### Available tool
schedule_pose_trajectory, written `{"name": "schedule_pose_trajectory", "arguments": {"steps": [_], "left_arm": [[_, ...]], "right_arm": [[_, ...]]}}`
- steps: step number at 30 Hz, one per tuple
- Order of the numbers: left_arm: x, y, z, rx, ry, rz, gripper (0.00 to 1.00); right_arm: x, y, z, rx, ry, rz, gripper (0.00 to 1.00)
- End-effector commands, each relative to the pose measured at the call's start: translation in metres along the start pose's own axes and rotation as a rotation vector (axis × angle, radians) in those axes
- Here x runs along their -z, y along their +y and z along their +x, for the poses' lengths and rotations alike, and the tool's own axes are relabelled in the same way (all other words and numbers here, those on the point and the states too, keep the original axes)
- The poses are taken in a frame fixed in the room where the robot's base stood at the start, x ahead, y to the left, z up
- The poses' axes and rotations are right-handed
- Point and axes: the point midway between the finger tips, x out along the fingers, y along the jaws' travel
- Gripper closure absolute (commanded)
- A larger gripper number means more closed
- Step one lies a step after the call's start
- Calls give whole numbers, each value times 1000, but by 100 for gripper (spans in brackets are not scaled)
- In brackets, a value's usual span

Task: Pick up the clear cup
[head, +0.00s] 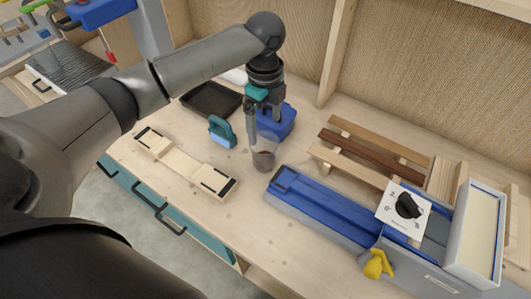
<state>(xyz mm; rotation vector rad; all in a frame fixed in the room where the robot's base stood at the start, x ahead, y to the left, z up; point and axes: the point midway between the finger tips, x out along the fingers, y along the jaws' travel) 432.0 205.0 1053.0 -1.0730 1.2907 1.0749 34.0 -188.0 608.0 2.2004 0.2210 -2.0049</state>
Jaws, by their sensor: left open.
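The clear cup (263,158) stands on the wooden workbench near the middle of the head view. It is see-through, with something brownish low in it. My left gripper (256,135) reaches down from above, at the cup's upper part. It is open, with one finger along the cup's left side. The other finger is hard to make out, so I cannot tell whether the cup is between the fingers. My right gripper is not in the head view.
A blue object (279,121) stands right behind the cup. A teal-handled item (222,131) is to its left, a black tray (211,99) behind left. A pale wooden piece (186,163) lies front left. A blue-grey device (325,207) and wooden slats (372,149) are right.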

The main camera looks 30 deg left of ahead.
Motion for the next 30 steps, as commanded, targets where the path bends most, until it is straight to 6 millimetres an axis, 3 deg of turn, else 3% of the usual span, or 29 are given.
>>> {"name": "schedule_pose_trajectory", "arguments": {"steps": [4, 13, 21, 30], "left_arm": [[0, 0, 30, -2, 0, -2, 0], [0, 0, 54, 0, 0, -2, 0], [-2, 1, 93, 1, 0, -1, 0], [-2, 1, 99, 3, -1, -1, 0]], "right_arm": [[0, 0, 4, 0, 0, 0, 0], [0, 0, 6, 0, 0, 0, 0], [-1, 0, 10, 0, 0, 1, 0], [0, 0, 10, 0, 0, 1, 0]]}}
